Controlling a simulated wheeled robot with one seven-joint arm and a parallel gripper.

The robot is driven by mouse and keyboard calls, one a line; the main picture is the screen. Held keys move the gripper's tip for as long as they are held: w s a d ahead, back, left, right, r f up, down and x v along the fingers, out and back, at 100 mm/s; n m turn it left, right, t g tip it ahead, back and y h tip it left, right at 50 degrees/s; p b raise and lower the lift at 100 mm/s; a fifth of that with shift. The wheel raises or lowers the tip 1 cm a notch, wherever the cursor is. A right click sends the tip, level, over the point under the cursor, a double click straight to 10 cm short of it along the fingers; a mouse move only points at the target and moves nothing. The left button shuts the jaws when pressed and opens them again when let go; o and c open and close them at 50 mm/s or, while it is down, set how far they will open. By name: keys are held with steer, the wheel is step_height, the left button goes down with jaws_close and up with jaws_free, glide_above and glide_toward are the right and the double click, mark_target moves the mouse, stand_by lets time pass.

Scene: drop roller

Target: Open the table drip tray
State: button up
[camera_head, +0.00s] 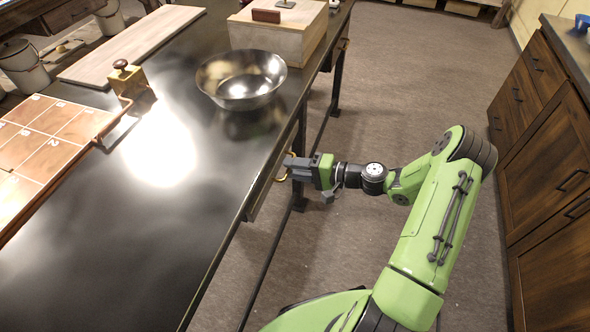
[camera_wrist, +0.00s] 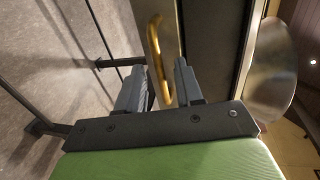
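The drip tray (camera_head: 257,194) is a shallow drawer-like front under the edge of the dark metal table (camera_head: 190,240). Its brass handle (camera_wrist: 159,50) shows in the wrist view, and a small bit of it shows in the head view (camera_head: 282,176). My gripper (camera_head: 290,168) is at the handle, beside the table's edge. In the wrist view my gripper's fingers (camera_wrist: 160,88) stand apart, with the lower end of the handle between them. I see a gap on the handle's sides. How far the tray is out from the table I cannot tell.
A steel bowl (camera_head: 241,79) stands on the table near the edge, above my gripper. A wooden box (camera_head: 278,32), a long board (camera_head: 133,45) and a numbered copper tile tray (camera_head: 40,150) lie on the table. Wooden cabinets (camera_head: 545,150) stand at the right. The floor between is clear.

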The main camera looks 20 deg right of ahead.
steer(key=shift+c, duration=0.2)
jaws_close()
stand_by(1.3)
